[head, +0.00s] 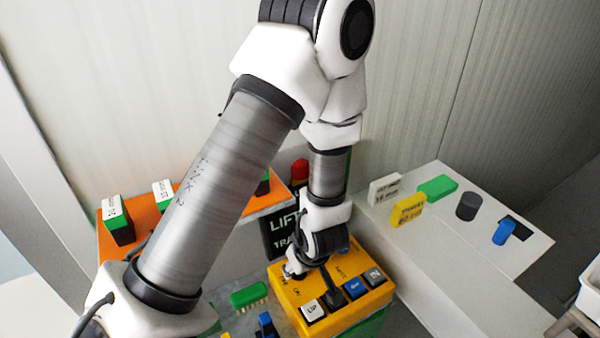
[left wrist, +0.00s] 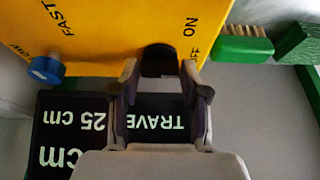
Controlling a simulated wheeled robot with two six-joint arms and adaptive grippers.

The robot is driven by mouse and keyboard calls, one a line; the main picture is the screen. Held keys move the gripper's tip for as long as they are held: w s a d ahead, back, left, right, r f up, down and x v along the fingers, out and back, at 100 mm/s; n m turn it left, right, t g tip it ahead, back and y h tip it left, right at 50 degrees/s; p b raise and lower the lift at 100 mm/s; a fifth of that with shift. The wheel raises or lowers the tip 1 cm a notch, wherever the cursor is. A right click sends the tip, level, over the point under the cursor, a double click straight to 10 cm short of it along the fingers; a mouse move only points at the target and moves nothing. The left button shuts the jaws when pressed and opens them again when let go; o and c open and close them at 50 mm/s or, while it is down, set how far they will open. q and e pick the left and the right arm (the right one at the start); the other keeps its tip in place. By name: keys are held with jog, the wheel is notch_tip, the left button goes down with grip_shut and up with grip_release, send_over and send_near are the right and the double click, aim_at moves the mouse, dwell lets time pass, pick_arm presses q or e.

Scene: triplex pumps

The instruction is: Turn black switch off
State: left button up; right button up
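The yellow control box (head: 352,313) sits low in the centre of the head view, and its yellow face (left wrist: 110,35) fills the top of the left wrist view. The black switch (left wrist: 158,58) is on that face, next to the printed ON and OFF labels. My left gripper (left wrist: 160,68) has one finger on each side of the switch, with the tips at the yellow face. The fingers stand apart, with a narrow gap seeming to show beside the switch. In the head view my left gripper (head: 296,268) is at the box's back left corner, hiding the switch. My right gripper is not in view.
A blue knob (left wrist: 46,69) is by the FAST label. A black TRAVEL 25 cm sign (left wrist: 75,125) lies beyond the box edge. A green brush (head: 249,294) is left of the box. A white surface (head: 440,250) at right holds small blocks and cylinders.

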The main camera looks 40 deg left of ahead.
pick_arm(q)
jog(key=v, duration=0.7)
jog(key=shift+r, duration=0.2)
jog(key=shift+s+d, duration=0.1)
dwell(0.5)
